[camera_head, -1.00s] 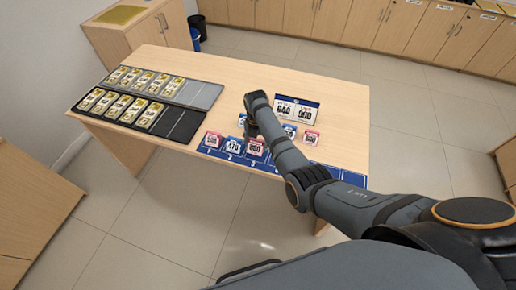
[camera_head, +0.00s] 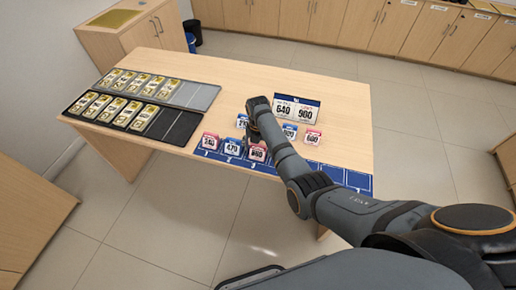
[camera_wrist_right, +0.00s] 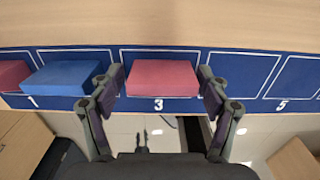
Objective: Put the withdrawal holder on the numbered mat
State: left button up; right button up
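The blue numbered mat (camera_head: 330,174) lies along the table's front edge. A red numbered holder (camera_head: 208,141), a blue one (camera_head: 233,147) and another red one (camera_head: 257,153) stand in a row on its left part. In the right wrist view, the second red holder (camera_wrist_right: 162,77) sits in the slot marked 3, with the blue holder (camera_wrist_right: 62,77) to its left. My right gripper (camera_wrist_right: 162,82) straddles the red holder at slot 3, one finger on each side with narrow gaps. Its fingertips are hidden in the head view. My left gripper is not in view.
A sign with two numbers (camera_head: 297,109) stands behind the mat. Blue holders (camera_head: 242,121) (camera_head: 289,131) and a red one (camera_head: 312,138) stand between sign and mat. Two trays (camera_head: 205,97) (camera_head: 180,128) with yellow-banded stacks lie at left. Mat slots 4 and 5 look empty.

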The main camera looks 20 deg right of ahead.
aim_at(258, 146)
jog(key=shift+r, duration=0.15)
jog(key=shift+r, duration=0.35)
notch_tip(258, 146, up, 11)
jog(key=shift+r, duration=0.2)
dwell(0.3)
